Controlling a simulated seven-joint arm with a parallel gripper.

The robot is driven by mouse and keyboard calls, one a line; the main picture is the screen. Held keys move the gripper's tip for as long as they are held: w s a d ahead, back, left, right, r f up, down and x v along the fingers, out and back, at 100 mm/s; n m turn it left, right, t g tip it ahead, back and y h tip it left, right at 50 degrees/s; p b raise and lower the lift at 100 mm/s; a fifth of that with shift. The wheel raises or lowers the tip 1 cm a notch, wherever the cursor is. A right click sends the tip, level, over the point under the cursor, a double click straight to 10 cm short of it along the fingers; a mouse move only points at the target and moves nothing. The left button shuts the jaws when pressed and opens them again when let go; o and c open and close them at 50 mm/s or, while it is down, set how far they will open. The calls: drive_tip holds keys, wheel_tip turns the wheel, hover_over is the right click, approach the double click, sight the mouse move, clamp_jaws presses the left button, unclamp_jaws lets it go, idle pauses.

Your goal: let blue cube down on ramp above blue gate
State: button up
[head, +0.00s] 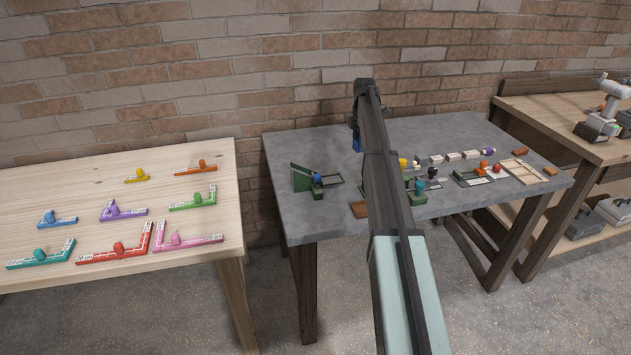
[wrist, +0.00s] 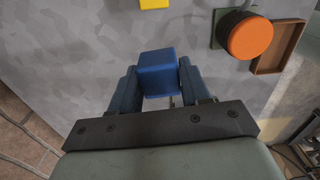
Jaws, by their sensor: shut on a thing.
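My gripper (wrist: 158,84) is shut on a blue cube (wrist: 157,72), held between its two fingers in the wrist view. In the head view a bit of blue (head: 357,144) shows below my wrist, over the grey table; my arm hides much of that area. A green wedge-like piece (head: 301,178) stands at the table's left, with a small blue piece (head: 317,179) at its right side. These may be the ramp and blue gate, but they are too small to tell. They lie left of and nearer than my gripper. The wrist view shows no ramp or gate.
The wrist view shows a yellow piece (wrist: 154,3), an orange round knob (wrist: 250,38) and a brown tray (wrist: 279,46). Several small items and a wooden frame (head: 523,170) stand on the right of the grey table (head: 290,222). A brick wall (head: 250,70) stands behind.

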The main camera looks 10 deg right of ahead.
idle(0.4)
drive_tip(key=shift+w+a+y, duration=0.15)
drive_tip(key=shift+a+y, duration=0.2)
drive_tip(key=shift+y, duration=0.05)
drive_tip(key=s+a+y, duration=0.2)
drive_tip(key=a+y, duration=0.1)
drive_tip(key=a, duration=0.6)
drive_tip(key=s+a+y, duration=0.2)
drive_tip(key=a, duration=0.8)
drive_tip(key=shift+s+r+m+y, duration=0.15)
drive_tip(key=shift+r+m+y, duration=0.15)
drive_tip(key=shift+r+y, duration=0.15)
drive_tip(key=shift+f, duration=0.2)
drive_tip(key=shift+f, duration=2.8)
